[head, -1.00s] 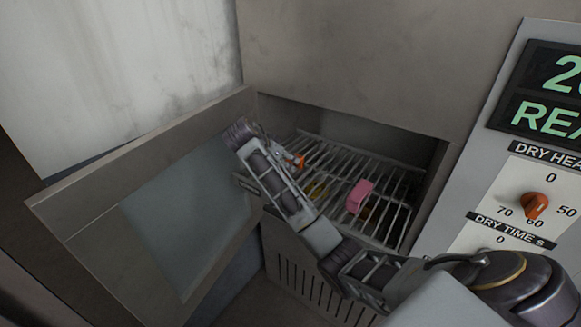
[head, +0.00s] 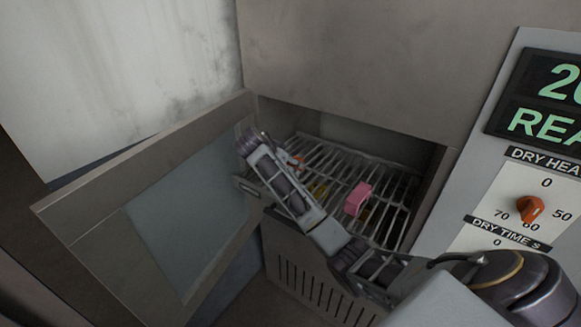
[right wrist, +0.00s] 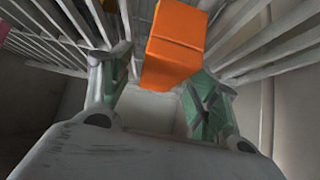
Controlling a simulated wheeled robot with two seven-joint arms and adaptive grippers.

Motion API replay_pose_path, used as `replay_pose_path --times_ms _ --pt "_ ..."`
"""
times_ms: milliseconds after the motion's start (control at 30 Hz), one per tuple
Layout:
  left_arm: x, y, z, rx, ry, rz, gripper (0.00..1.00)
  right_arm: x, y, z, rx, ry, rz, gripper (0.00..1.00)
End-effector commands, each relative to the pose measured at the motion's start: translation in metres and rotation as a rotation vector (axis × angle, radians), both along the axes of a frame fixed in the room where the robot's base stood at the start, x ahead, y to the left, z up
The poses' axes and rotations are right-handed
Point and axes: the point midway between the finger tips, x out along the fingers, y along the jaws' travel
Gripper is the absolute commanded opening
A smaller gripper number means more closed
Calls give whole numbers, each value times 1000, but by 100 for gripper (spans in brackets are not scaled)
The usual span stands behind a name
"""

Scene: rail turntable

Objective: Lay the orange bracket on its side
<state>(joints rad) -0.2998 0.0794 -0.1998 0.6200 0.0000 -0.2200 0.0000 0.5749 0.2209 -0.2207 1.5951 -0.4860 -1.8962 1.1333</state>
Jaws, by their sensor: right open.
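The orange bracket (head: 296,161) is on the wire rack (head: 390,215) in the open oven, mostly hidden behind my right arm in the head view. In the right wrist view the bracket (right wrist: 175,45) appears as an orange block straight ahead. My right gripper (right wrist: 160,85) is open, with one green-padded finger towards each side of the bracket. I cannot tell whether either finger touches it. In the head view the fingers are largely hidden by the arm. My left gripper is not in view.
A pink block (head: 358,198) lies on the rack to the right, with a yellow piece (head: 319,190) nearer my arm. The open glazed door (head: 185,215) stands at the left. The oven's side walls bound the rack. A control panel (head: 530,210) is at the right.

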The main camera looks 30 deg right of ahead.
Motion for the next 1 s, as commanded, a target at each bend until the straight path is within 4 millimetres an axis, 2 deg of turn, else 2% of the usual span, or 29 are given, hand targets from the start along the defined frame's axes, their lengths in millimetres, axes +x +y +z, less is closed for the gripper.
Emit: replay_pose_path --times_ms 233,667,767,1000 --pt "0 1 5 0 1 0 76 3 -11 -11 0 2 -1 61" --pt "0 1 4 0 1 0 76 3 -11 -12 1 1 -1 61" --pt "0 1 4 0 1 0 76 3 -11 -12 1 1 -1 50" --pt "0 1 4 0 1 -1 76 3 -11 -12 1 1 -1 20"
